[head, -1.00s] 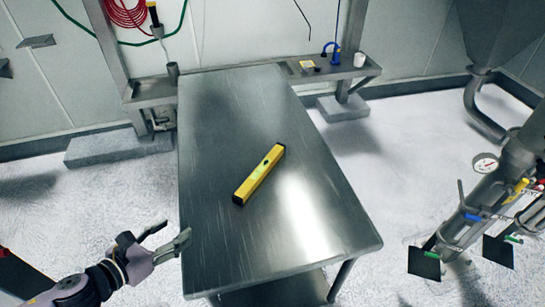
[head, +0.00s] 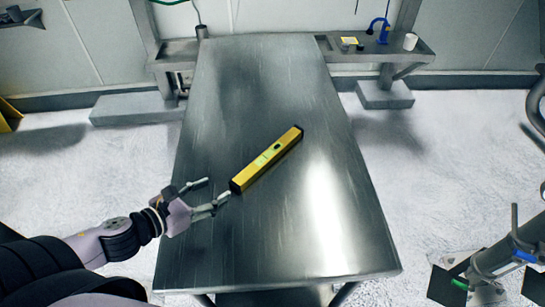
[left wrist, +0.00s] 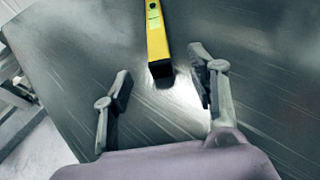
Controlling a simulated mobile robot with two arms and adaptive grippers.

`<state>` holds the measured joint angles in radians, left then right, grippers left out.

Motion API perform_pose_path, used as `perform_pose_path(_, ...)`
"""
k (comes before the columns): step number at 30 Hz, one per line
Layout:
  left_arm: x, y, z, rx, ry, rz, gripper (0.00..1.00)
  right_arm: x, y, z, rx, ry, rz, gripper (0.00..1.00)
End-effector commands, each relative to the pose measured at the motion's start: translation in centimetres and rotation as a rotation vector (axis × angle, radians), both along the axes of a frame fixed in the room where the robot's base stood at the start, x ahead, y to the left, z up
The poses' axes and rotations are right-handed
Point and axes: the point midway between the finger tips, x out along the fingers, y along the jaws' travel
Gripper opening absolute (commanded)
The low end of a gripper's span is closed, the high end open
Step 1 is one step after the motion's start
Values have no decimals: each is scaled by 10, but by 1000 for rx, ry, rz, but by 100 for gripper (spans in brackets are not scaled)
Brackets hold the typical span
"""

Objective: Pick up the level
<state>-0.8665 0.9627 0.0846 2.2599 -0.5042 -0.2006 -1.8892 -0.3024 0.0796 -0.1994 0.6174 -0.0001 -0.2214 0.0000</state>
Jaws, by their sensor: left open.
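The yellow level (head: 267,159) with black ends lies flat and diagonal on the steel table (head: 260,85). My left gripper (head: 218,193) is open and empty over the table, just left of the level's near end. In the left wrist view the level (left wrist: 156,32) lies ahead, with its near black end close to the gap between the open fingers (left wrist: 160,88). I cannot tell how high the fingers are above the table. My right gripper is not in view.
A side shelf at the back right holds a blue tap-like item (head: 379,29), a white cup (head: 410,41) and small items. Metal pipework (head: 505,262) stands at the right, off the table. The tabletop around the level is clear.

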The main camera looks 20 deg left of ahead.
Motion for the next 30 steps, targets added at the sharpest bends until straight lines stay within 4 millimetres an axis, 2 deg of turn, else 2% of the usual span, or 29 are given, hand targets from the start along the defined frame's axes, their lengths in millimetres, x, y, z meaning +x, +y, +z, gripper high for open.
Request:
perform_pose_path(8,31,-9,-10,1,-5,0,53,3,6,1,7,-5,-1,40)
perform_pose_path(24,88,-29,-35,0,-2,2,53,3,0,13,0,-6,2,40)
perform_pose_path(30,98,-33,-41,1,1,0,53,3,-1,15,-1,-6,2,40)
